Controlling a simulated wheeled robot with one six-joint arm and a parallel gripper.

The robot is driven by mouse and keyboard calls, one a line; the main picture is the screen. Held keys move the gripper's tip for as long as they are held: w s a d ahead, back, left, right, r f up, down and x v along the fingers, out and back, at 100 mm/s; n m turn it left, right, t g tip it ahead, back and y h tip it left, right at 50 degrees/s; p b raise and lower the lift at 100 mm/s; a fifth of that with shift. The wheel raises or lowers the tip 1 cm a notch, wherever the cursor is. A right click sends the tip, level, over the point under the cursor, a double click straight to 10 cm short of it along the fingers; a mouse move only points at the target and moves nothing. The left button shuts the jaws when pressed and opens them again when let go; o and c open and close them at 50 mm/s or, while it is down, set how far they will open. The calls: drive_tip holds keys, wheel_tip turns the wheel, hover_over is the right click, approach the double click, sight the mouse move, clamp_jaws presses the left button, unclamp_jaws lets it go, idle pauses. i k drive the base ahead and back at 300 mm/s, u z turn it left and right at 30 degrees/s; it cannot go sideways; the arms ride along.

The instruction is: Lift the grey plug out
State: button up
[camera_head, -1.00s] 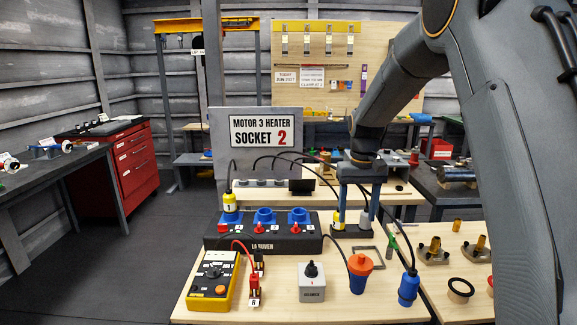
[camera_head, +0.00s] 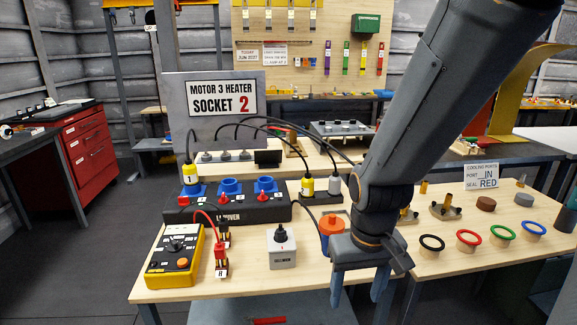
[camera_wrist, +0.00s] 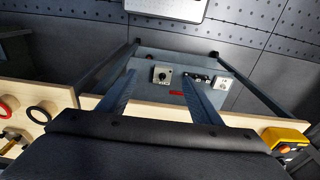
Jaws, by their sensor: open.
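The grey plug (camera_head: 335,181) stands upright in the black socket block (camera_head: 322,197) at the back of the wooden table, with a cable from its top. A yellow plug (camera_head: 307,186) stands beside it on the left. My gripper (camera_head: 359,290) is open and empty, pointing down at the table's front right edge, well nearer to the camera than the grey plug and apart from it. In the wrist view its two fingers (camera_wrist: 158,78) are spread, with nothing between them but the background below the table edge. The grey plug does not show there.
The socket strip (camera_head: 235,212) holds another yellow plug (camera_head: 191,175) at its left. A yellow meter (camera_head: 174,256), a grey switch box (camera_head: 282,248) and an orange-topped blue piece (camera_head: 330,228) stand in front. Coloured rings, including a red one (camera_head: 469,237), lie on the right table.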

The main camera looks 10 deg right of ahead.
sight(334, 179)
drive_tip(key=u, duration=2.2)
drive_tip(key=k, duration=1.1)
drive_tip(key=z, duration=1.85)
drive_tip(key=i, duration=1)
